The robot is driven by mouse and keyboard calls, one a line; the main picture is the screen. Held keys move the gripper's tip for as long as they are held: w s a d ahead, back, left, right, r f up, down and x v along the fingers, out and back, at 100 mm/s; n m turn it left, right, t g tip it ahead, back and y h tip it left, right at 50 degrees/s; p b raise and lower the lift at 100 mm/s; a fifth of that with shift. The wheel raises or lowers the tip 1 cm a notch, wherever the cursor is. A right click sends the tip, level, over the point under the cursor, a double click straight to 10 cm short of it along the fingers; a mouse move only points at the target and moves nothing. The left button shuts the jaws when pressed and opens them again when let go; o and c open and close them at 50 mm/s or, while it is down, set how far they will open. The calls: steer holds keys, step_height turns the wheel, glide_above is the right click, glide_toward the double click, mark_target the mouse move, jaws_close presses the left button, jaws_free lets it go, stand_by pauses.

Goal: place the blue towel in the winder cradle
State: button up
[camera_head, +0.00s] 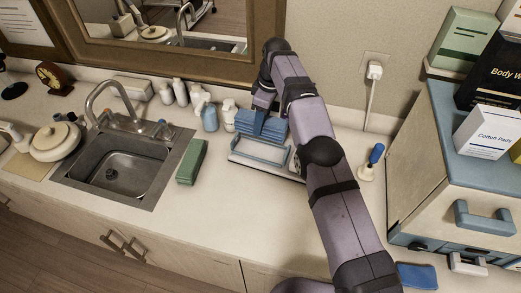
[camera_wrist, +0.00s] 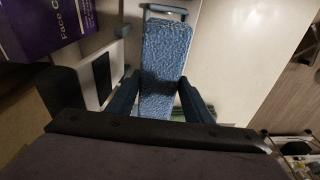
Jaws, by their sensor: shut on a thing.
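The blue towel (camera_head: 262,124) is a folded textured block, seen at the back of the winder cradle in the head view. It also shows in the wrist view (camera_wrist: 167,50), lengthwise between my fingers. My gripper (camera_wrist: 160,98) is shut on the towel, one dark blue finger on each side. In the head view my gripper (camera_head: 266,112) comes down on the towel from above. The winder cradle (camera_head: 254,158) is a pale tray with a blue-grey frame, just in front of and below the towel. I cannot tell whether the towel touches it.
A green folded towel (camera_head: 192,161) lies left of the cradle, beside the sink (camera_head: 112,172). Several bottles (camera_head: 209,117) stand behind, near the wall. A blue-handled tool (camera_head: 373,160) stands on the right, near a cabinet (camera_head: 455,165). The counter front (camera_head: 225,215) is clear.

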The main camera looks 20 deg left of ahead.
steer(key=shift+f+b, duration=1.25)
steer(key=shift+f, duration=0.3)
steer(key=p, duration=0.2)
glide_above(259, 151)
steer(key=shift+d+f, duration=0.25)
steer(key=shift+f, duration=1.35)
steer(key=shift+d+f, duration=0.2)
steer(key=shift+f, duration=1.7)
steer(key=shift+f, duration=0.1)
steer(key=shift+f, duration=0.1)
steer(key=o, duration=1.1)
steer(key=r, duration=0.4)
steer(key=d+r+b, duration=0.1)
steer(key=r, duration=0.7)
steer(key=shift+d+r, duration=0.15)
steer(key=shift+d, duration=0.25)
